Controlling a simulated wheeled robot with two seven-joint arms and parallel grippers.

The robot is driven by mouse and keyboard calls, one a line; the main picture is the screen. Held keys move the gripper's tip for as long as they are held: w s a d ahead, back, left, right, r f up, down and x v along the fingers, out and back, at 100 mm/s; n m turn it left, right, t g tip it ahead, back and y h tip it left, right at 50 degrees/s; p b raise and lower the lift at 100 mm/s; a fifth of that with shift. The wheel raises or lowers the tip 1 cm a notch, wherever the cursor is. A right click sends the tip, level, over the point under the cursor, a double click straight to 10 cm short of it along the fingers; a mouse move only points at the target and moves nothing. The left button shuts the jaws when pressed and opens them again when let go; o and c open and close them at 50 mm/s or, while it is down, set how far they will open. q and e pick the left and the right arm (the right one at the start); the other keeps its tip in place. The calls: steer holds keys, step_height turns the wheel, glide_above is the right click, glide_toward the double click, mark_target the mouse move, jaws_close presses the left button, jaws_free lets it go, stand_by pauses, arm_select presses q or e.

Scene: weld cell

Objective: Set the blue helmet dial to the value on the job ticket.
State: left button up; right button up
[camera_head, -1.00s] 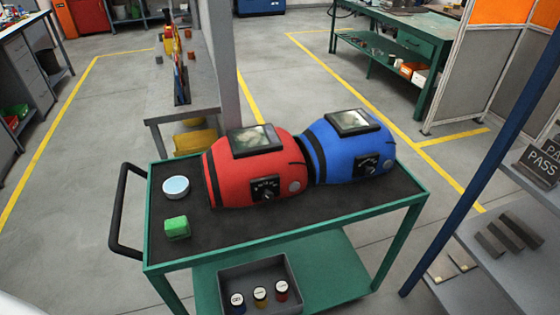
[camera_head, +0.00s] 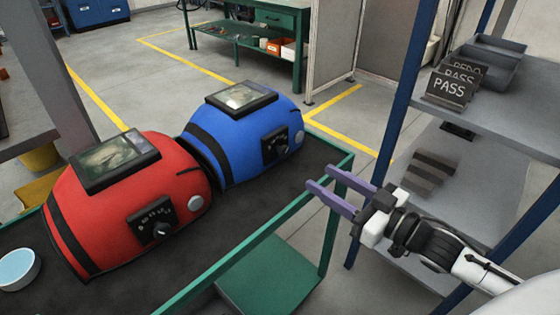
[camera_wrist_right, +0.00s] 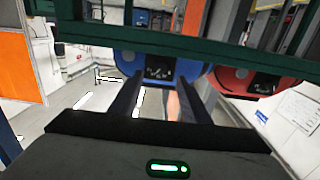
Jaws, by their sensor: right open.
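The blue helmet (camera_head: 232,140) sits on the green-framed cart, its black dial plate (camera_head: 275,146) facing the cart's front edge. The dial's setting is too small to read. In the right wrist view the blue helmet (camera_wrist_right: 128,62) and its dial (camera_wrist_right: 159,68) lie ahead, beyond the fingers. My right gripper (camera_head: 326,179) is open and empty, to the right of the dial and apart from it, by the cart's right corner. My left gripper is out of view. I cannot make out a job ticket.
The red helmet (camera_head: 125,205) stands left of the blue one, with its own dial (camera_head: 158,229). A round tin (camera_head: 17,268) is at lower left. The cart's green rim (camera_head: 250,243) runs in front. A shelf rack with a PASS sign (camera_head: 449,88) stands at right.

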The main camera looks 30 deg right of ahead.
mark_target(285, 154)
steer(key=x, duration=0.6)
steer(key=r+x, duration=0.1)
steer(key=x, duration=0.2)
steer(key=shift+w+a+b, duration=0.1)
steer(key=shift+b, duration=0.2)
steer(key=shift+w+a, duration=0.15)
steer(key=shift+w, duration=0.25)
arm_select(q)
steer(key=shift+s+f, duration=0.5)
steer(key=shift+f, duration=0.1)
arm_select(e)
steer(key=c, duration=1)
steer(key=shift+c, duration=0.2)
